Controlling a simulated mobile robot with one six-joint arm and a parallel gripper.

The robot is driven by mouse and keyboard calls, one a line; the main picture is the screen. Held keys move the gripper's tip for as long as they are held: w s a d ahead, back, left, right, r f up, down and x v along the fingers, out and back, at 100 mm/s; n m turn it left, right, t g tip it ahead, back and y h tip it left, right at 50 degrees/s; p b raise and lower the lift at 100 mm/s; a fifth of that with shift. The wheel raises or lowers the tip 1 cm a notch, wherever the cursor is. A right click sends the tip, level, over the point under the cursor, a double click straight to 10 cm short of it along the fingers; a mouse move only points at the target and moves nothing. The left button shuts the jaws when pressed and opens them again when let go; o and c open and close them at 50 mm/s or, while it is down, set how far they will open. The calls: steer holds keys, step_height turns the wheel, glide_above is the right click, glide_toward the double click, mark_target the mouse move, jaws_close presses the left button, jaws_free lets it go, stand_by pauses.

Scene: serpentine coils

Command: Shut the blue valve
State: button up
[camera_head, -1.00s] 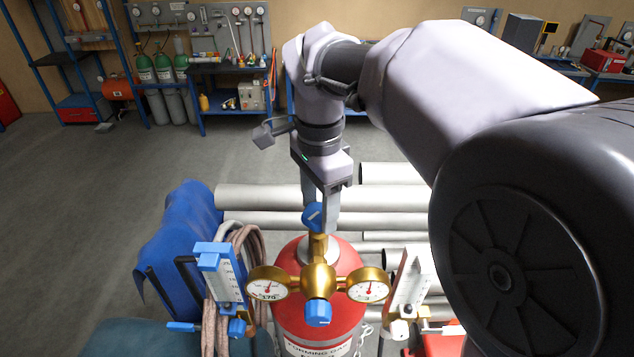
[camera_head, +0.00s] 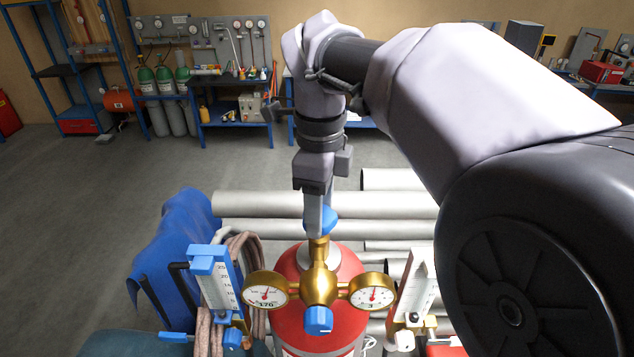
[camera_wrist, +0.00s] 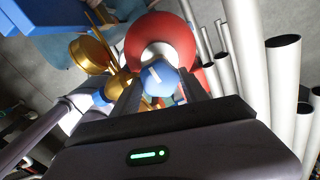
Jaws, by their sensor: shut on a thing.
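A brass regulator (camera_head: 319,284) sits on top of a red gas cylinder (camera_head: 345,318). Its upper blue valve knob (camera_head: 331,222) is partly hidden behind a finger in the head view. The knob shows in the wrist view (camera_wrist: 160,77) with a white mark on its top. My gripper (camera_head: 321,222) comes down from above, and its two fingers are closed on the sides of this knob; they flank it in the wrist view. A second blue knob (camera_head: 318,320) is on the regulator's front, apart from my gripper. Round dial gauges sit left (camera_head: 265,292) and right (camera_head: 372,292).
Flowmeters with clear tubes stand close at the left (camera_head: 218,283) and right (camera_head: 414,288). A blue cloth (camera_head: 175,240) and coiled hoses (camera_head: 205,330) are at the left. Pale pipes (camera_head: 260,204) lie behind the cylinder. The floor (camera_head: 110,190) farther back at left is clear.

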steer(key=shift+m, duration=0.4)
steer(key=o, duration=1.4)
steer(key=shift+d, duration=0.15)
steer(key=shift+r, duration=0.1)
step_height(320, 180, up, 17)
steer(key=p, duration=0.6)
steer(key=shift+r, duration=0.1)
